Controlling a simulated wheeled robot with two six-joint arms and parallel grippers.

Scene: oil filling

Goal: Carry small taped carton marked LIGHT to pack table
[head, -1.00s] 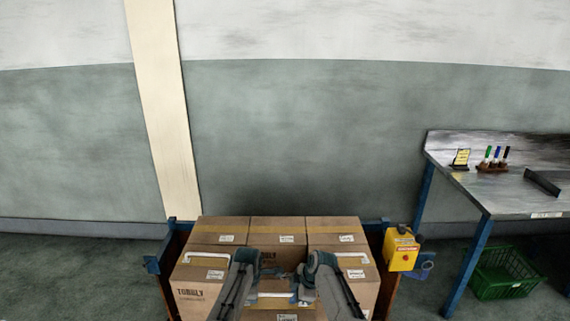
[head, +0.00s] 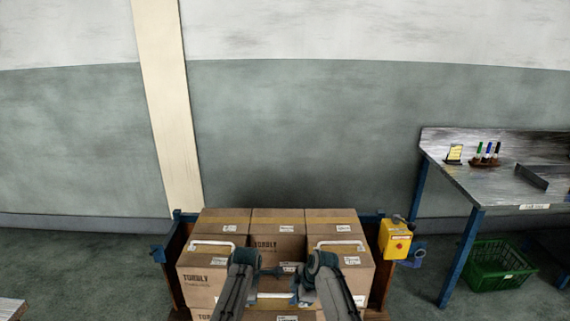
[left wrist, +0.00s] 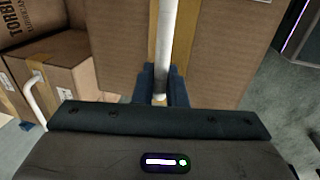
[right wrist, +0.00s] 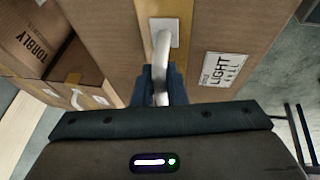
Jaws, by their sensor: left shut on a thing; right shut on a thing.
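The small taped carton marked LIGHT fills the middle of the right wrist view (right wrist: 222,110), its white LIGHT label to the right of the tape. In the left wrist view a taped carton face (left wrist: 215,45) stands close in front. My left gripper (left wrist: 160,98) is shut on a white handle there, and my right gripper (right wrist: 160,98) is shut on a white handle of the LIGHT carton. In the head view my left gripper (head: 272,271) and right gripper (head: 298,288) are close together before the stack; the arms partly hide the cartons there, and I cannot pick out the LIGHT carton.
TORBLY cartons (head: 205,278) are stacked in a blue-cornered holder, with a yellow control box (head: 396,240) at its right. A metal-topped table (head: 500,190) with pens and a small sign stands at the right, a green basket (head: 497,266) beneath it. Floor shows between holder and table.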

